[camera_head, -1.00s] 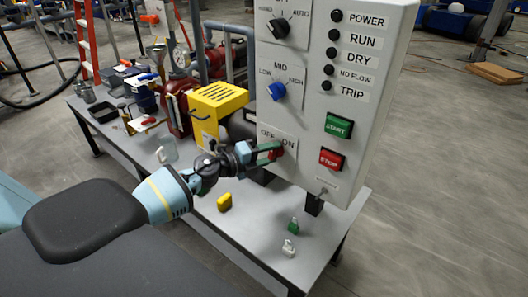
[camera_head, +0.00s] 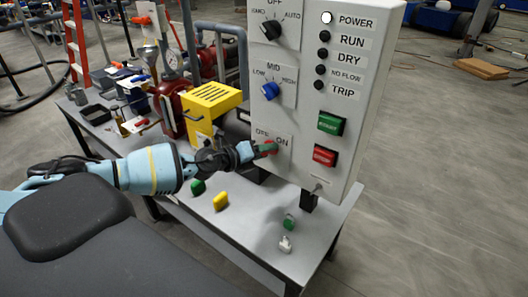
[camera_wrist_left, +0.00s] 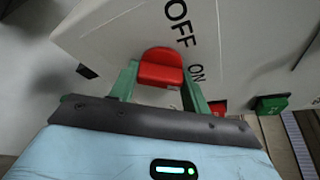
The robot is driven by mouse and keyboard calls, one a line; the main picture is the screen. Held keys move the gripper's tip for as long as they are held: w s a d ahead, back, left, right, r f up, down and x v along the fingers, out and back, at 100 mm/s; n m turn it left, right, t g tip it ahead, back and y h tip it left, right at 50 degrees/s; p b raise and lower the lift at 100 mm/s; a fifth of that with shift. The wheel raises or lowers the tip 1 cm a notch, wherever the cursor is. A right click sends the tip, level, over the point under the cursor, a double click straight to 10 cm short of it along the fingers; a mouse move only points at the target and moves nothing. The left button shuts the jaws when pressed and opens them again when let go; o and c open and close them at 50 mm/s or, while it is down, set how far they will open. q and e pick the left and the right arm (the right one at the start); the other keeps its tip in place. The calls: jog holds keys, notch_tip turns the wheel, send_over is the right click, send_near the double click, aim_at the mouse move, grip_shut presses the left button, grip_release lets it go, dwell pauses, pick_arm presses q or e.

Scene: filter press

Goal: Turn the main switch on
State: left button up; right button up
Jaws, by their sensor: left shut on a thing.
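The main switch is a red knob (camera_head: 268,147) low on the left of the control panel (camera_head: 352,100), between the OFF and ON labels. My left gripper (camera_head: 262,149) is shut on it, coming in from the left. In the left wrist view the red knob (camera_wrist_left: 160,68) sits between the two green fingers, close to the OFF and ON lettering. The fingers partly cover the knob in the head view. The POWER lamp (camera_head: 327,18) at the top of the panel is lit white. My right gripper is not in view.
A green START button (camera_head: 331,123) and a red STOP button (camera_head: 325,155) are right of the switch. A blue selector (camera_head: 271,90) is above it. A yellow guard (camera_head: 210,104) stands left of the panel. Small coloured pieces, including a yellow one (camera_head: 220,201), lie on the table.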

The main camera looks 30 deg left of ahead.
pick_arm(q)
jog(key=shift+o, duration=0.2)
jog(key=shift+m+y, duration=0.5)
jog(key=shift+m, duration=0.1)
jog(key=o, duration=1)
jog(key=shift+c, duration=0.2)
jog(key=v, duration=0.7)
jog(key=shift+s+a+r+b, duration=0.2)
jog(key=shift+s+b, duration=0.1)
jog(key=shift+b, duration=0.05)
